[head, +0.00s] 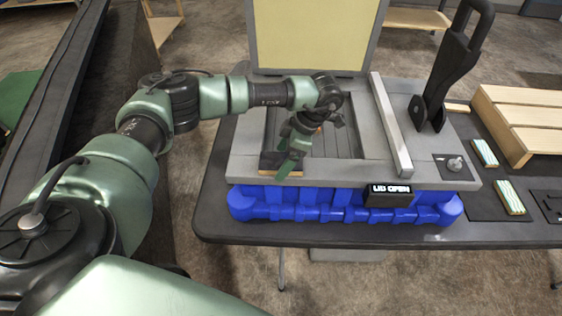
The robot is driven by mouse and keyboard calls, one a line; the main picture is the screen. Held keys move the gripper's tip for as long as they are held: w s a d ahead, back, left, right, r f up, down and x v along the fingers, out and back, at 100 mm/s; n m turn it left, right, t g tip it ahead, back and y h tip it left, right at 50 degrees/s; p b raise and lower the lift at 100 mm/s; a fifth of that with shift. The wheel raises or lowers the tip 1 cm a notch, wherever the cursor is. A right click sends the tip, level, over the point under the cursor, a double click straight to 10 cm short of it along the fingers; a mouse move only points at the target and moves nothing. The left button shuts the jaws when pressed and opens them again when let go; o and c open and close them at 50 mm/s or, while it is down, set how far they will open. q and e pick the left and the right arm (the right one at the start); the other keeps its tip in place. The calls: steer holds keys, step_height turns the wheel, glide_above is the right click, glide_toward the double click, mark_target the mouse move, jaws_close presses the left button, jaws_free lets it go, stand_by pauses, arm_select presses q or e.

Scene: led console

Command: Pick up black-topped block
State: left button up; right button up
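The black-topped block (268,158) has a dark top and a wood-brown side. It lies at the front left of the grey console (243,137), on its frame. My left gripper (284,158) reaches down over it from above, with its green fingers apart, one at the far side and one at the near side of the block. The fingers hide part of the block. I cannot tell whether they press on it. My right gripper is not in view.
The console has a raised lid (312,35), a grey bar (390,122), a black lever handle (450,68) and a sign reading "LID OPEN" (390,190). A blue base (290,205) is under it. Striped blocks (485,153) and a wooden crate (520,115) are at the right.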

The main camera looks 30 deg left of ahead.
arm_select(q)
steer(key=c, duration=1.5)
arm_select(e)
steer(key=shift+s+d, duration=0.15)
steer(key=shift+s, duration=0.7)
